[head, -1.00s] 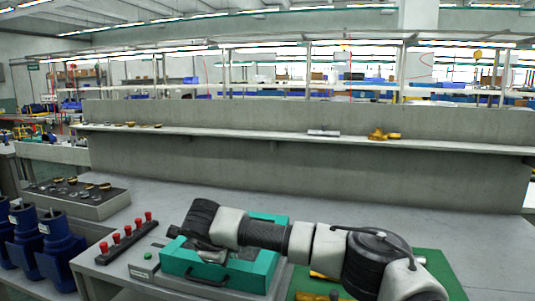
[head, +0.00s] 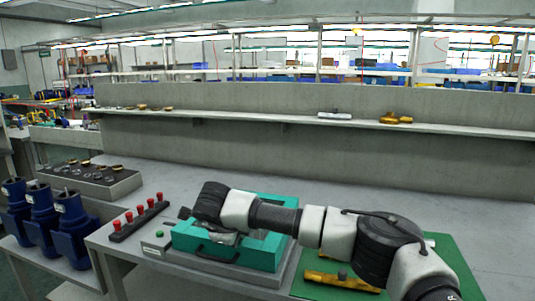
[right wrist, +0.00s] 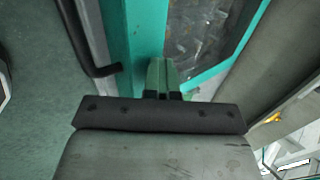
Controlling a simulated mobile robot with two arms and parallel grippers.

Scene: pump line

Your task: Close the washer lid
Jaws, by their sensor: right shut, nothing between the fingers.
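The washer (head: 262,259) is a teal box on the grey bench, with a black handle (head: 217,254) at its front. My left gripper is out of view.
A strip with red knobs (head: 140,218) and a small box with a green button (head: 157,243) are left of the washer. Blue pumps (head: 72,230) stand at far left. A yellow part (head: 340,281) lies on a green mat (head: 311,260) at right. The bench behind is clear.

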